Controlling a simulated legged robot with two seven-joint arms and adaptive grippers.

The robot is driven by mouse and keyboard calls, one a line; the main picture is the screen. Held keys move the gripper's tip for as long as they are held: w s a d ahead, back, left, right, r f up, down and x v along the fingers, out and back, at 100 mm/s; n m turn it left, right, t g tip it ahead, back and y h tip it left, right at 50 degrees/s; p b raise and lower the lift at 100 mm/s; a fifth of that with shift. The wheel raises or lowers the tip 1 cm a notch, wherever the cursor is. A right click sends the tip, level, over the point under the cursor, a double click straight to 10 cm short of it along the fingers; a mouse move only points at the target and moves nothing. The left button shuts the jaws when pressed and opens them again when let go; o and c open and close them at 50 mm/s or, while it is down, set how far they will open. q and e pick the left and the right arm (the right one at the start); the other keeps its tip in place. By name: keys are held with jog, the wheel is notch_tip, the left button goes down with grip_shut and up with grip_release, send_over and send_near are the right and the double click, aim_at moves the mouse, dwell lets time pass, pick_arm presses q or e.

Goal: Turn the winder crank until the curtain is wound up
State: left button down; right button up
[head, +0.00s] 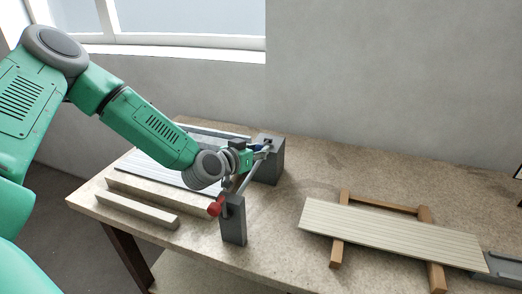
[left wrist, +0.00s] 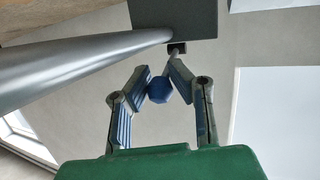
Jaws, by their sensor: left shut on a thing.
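The winder has a metal tube (head: 247,178) between a near dark grey post (head: 233,222) and a far dark grey block (head: 271,165). In the left wrist view, the tube (left wrist: 70,68) runs to the grey block (left wrist: 175,18). The crank's blue knob (left wrist: 159,90) sits between the padded fingers of my left gripper (left wrist: 160,82), on a thin rod near the block. The left gripper (head: 262,150) is shut on this knob beside the far block. Grey slats (head: 160,173), perhaps the curtain, lie left of the tube, partly hidden by my arm. My right gripper is out of view.
A red round part (head: 215,207) is at the near post. A light slatted panel (head: 395,234) lies on a wooden frame (head: 430,214) at the right. A pale bar (head: 137,210) lies near the front left edge. The table's back right is clear.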

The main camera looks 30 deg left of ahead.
pick_arm(q)
jog(key=shift+s+f, duration=0.1)
jog(key=shift+f, duration=0.1)
dwell(0.3)
jog(key=c, duration=1.5)
grip_release()
jog(key=shift+a, duration=0.1)
jog(key=shift+o, duration=0.8)
jog(key=shift+s+a+r, duration=0.15)
jog(key=shift+s+r, duration=0.05)
jog(key=shift+w, duration=0.1)
jog(key=v, duration=1.2)
jog(key=shift+a, duration=0.2)
jog(key=shift+d+f, duration=0.1)
jog(key=shift+f, duration=0.05)
